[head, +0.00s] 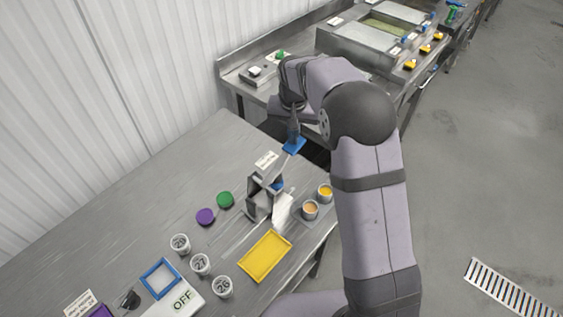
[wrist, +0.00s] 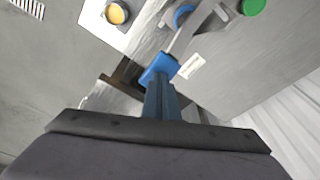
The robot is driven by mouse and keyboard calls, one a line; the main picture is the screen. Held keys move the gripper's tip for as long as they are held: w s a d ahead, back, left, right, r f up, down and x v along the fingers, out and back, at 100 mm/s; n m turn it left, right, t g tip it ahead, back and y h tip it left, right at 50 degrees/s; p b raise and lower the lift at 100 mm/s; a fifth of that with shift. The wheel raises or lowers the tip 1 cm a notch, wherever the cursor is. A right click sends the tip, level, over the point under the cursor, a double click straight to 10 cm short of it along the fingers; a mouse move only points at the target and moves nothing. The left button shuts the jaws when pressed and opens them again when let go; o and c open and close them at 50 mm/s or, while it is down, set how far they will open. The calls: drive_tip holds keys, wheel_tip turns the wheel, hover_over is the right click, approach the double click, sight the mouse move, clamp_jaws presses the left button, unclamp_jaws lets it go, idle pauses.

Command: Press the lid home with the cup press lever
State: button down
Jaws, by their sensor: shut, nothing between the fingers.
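The cup press (head: 262,196) stands on the steel table, a grey frame with a lever that ends in a blue handle pad (head: 294,145). The pad also shows in the wrist view (wrist: 160,68), with the lever running from it up to the press. My gripper (head: 293,137) is shut and empty, pointing down with its tips at the blue pad. In the wrist view my fingertips (wrist: 159,82) overlap the pad; I cannot tell whether they touch it. A blue round part (wrist: 183,15) shows at the press. The lid and cup under it are mostly hidden.
Two filled cups (head: 310,208) stand right of the press. Green (head: 225,199) and purple (head: 205,216) lids lie to its left. A yellow tray (head: 265,255), several numbered cups (head: 200,263) and a scale (head: 182,299) are nearer. The table's back left is clear.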

drive_tip(key=shift+f, duration=0.4)
drive_tip(key=shift+d+f+b, duration=0.1)
drive_tip(key=shift+f+b, duration=0.25)
drive_tip(key=shift+b, duration=0.1)
drive_tip(key=shift+s+b+x, duration=0.15)
drive_tip(key=shift+b+x, duration=0.25)
drive_tip(key=shift+x, duration=0.25)
drive_tip(key=shift+s+b+x, duration=0.15)
drive_tip(key=shift+b+x, duration=0.2)
drive_tip(key=shift+x, duration=0.3)
idle(0.9)
drive_tip(key=shift+w, duration=0.1)
drive_tip(key=shift+w+p+v, duration=0.25)
drive_tip(key=shift+p+v, duration=0.75)
drive_tip(key=shift+v, duration=0.25)
drive_tip(key=shift+w+p+v, duration=0.25)
drive_tip(key=shift+p+v, duration=0.7)
drive_tip(key=shift+v, duration=0.3)
drive_tip(key=shift+r, duration=0.1)
drive_tip(key=s+d+f+n+g+b, duration=0.1)
drive_tip(key=s+d, duration=0.2)
drive_tip(key=s, duration=1.2)
drive_tip(key=s+d+f+n+g+b, duration=0.1)
drive_tip(key=s+d+f+n, duration=0.1)
drive_tip(key=s, duration=1.4)
drive_tip(key=shift+s+d+y, duration=0.2)
drive_tip(key=shift+d+y, duration=0.1)
drive_tip(key=shift+d, duration=0.35)
